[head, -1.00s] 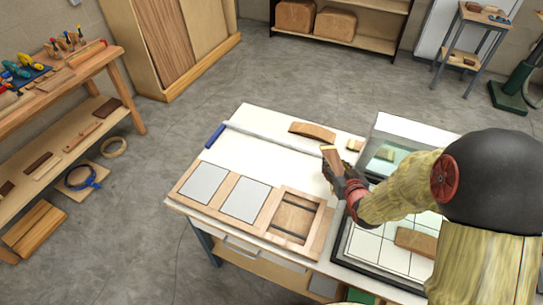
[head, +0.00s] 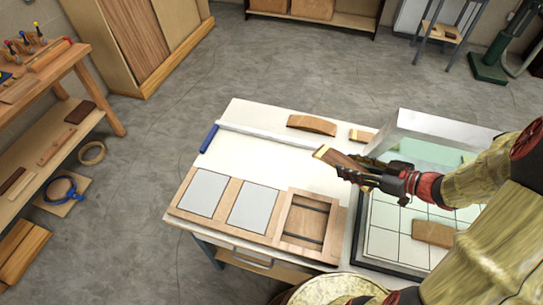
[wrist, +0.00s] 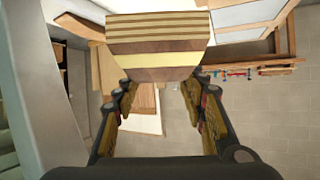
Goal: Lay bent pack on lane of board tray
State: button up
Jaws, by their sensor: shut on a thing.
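My gripper (head: 362,171) is shut on the bent pack (head: 338,157), a short block of layered light and dark wood. It holds the pack in the air over the right part of the white table, its pale end pointing left. In the wrist view the striped layers of the pack (wrist: 158,48) show large between the fingers (wrist: 160,95). The wooden board tray (head: 222,205) lies along the table's front edge, left of and below the gripper. It has two grey panels and, at its right end, a framed recess with dark strips. No pack shows in it.
A clear-walled box (head: 425,125) with a white gridded floor stands at the right; a wooden block (head: 432,233) lies on the grid. A curved wooden piece (head: 312,125) and a smaller one (head: 361,135) lie at the back. The table middle (head: 255,160) is clear.

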jog(key=shift+s+d+f, duration=0.1)
jog(key=shift+s+f, duration=0.05)
jog(key=shift+s, duration=0.7)
jog(key=shift+f+n, duration=0.1)
jog(key=shift+n, duration=0.2)
jog(key=b+x, duration=0.2)
jog(key=x, duration=0.3)
jog(key=d+f+b+x, duration=0.1)
jog(key=b+x, duration=0.1)
jog(key=x, duration=0.3)
jog(key=f+b+x, duration=0.1)
jog(key=b+x, duration=0.1)
jog(key=x, duration=0.3)
jog(key=shift+w+d+f, duration=0.1)
jog(key=shift+w+f, duration=0.1)
jog(key=shift+w, duration=0.15)
jog(key=shift+w+f+b, duration=0.15)
jog(key=shift+f+b, duration=0.15)
jog(key=shift+b, duration=0.05)
jog(key=shift+w+a+f+b, duration=0.1)
jog(key=shift+f+b, duration=0.45)
jog(key=shift+f, duration=0.25)
jog(key=shift+w+a+f+b, duration=0.1)
jog(key=shift+f+b, duration=0.4)
jog(key=shift+f, duration=0.3)
jog(key=shift+s+f, duration=0.1)
jog(key=shift+f, duration=0.05)
jog(key=o, duration=1.1)
jog(key=shift+o, duration=0.6)
